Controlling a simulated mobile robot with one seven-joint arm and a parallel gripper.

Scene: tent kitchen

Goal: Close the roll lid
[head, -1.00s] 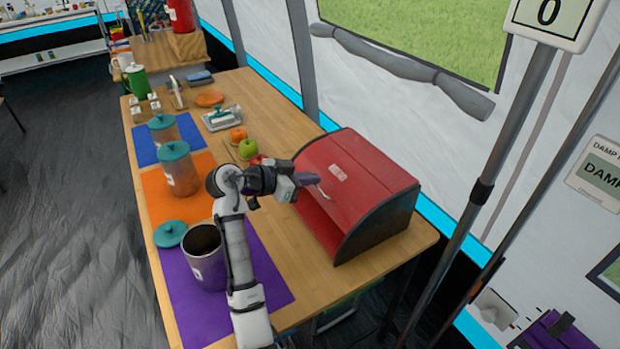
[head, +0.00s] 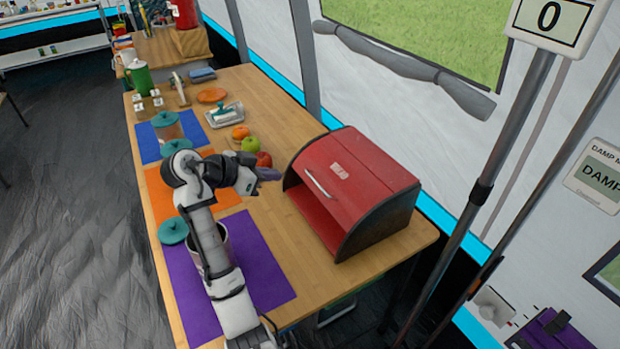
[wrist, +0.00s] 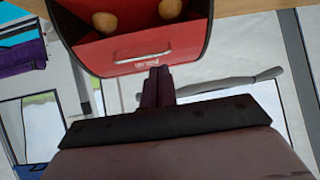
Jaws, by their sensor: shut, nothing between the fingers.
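The red bread box (head: 370,175) with dark side panels stands at the right side of the wooden table. Its roll lid (head: 345,165) is partly open, with a gap below the silver handle (head: 318,185). In the wrist view the box appears upside down, with the handle (wrist: 142,55) and two brown round items, like bread rolls (wrist: 125,20), inside the opening. My gripper (head: 270,174) is shut and empty, in front of the lid, left of the handle and apart from it. Its shut fingers also show in the wrist view (wrist: 160,72).
A red apple (head: 263,159), a green apple (head: 250,144) and an orange (head: 240,132) lie just behind my gripper. Teal-lidded canisters stand on the blue and orange mats. An open canister stands on the purple mat (head: 258,265), partly behind my arm. Bare table lies before the box.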

